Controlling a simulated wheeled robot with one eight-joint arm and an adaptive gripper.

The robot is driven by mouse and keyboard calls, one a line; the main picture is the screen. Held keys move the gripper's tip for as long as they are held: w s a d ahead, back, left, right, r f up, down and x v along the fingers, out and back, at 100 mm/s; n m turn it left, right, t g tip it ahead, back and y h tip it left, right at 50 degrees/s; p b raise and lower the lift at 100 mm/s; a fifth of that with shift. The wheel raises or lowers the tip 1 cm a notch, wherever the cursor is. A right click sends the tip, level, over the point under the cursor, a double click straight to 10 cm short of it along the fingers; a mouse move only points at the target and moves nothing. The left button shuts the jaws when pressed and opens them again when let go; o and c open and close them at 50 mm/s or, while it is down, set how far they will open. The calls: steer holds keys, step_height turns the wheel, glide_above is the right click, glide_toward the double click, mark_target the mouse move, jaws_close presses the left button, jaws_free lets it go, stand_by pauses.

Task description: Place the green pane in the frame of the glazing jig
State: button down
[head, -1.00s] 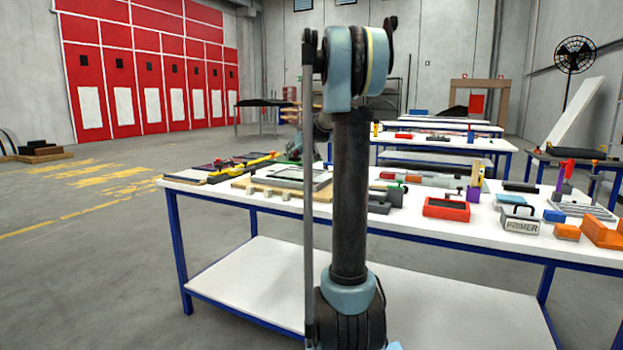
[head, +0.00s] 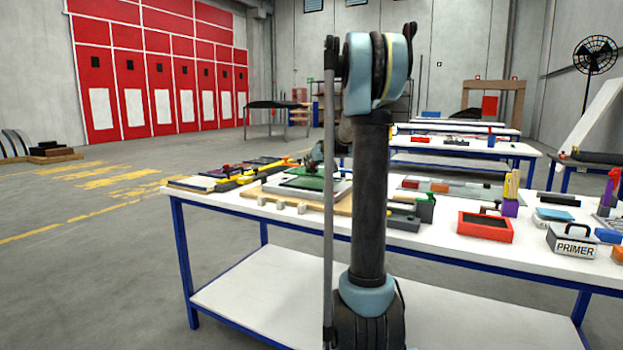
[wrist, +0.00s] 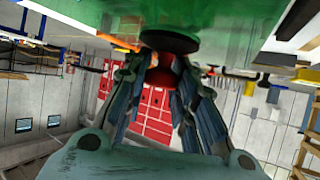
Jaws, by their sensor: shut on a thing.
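The green pane (head: 306,183) is over the frame of the glazing jig (head: 284,193) in the head view, roughly level. I cannot tell whether it rests in the frame or is a little above it. The jig sits on a wooden board (head: 256,194) on the white table. My gripper (wrist: 158,72) is shut on the red knob (wrist: 166,78) of a black round suction pad, which is against the green pane (wrist: 235,22) in the wrist view. In the head view my arm hides the right side of the jig.
Left of the jig lie dark panels and a yellow-handled tool (head: 262,175). Right of my arm are a grey-and-green clamp (head: 424,208), a red tray (head: 485,226) and a primer box (head: 575,240). The table's front edge is close to the board.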

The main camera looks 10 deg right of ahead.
mark_target(314, 172)
steer(key=shift+s+f, duration=0.1)
steer(key=shift+f, duration=2.45)
steer(key=c, duration=1.3)
jaws_free()
steer(key=shift+c, duration=0.2)
steer(key=v, duration=1.2)
steer(key=s+a+f, duration=0.1)
steer(key=s, duration=0.2)
steer(key=s+a+f+g, duration=0.1)
steer(key=s+a, duration=0.1)
steer(key=s, duration=0.2)
steer(key=s+a+f+g, duration=0.1)
steer(key=s+f, duration=0.1)
steer(key=s, duration=0.2)
steer(key=shift+a, duration=0.25)
steer(key=s+f+m+g+h, duration=0.1)
steer(key=s+f+g, duration=0.1)
steer(key=s+f, duration=0.5)
steer(key=s+f+m+g+h, duration=0.1)
steer(key=s+f, duration=0.5)
steer(key=s, duration=1.1)
steer(key=s+d+f+m+g+h, duration=0.1)
steer(key=s+f+m+g+h, duration=0.1)
steer(key=s+f+g, duration=0.2)
steer(key=s+f, duration=0.3)
steer(key=s, duration=0.5)
steer(key=shift+f, duration=0.35)
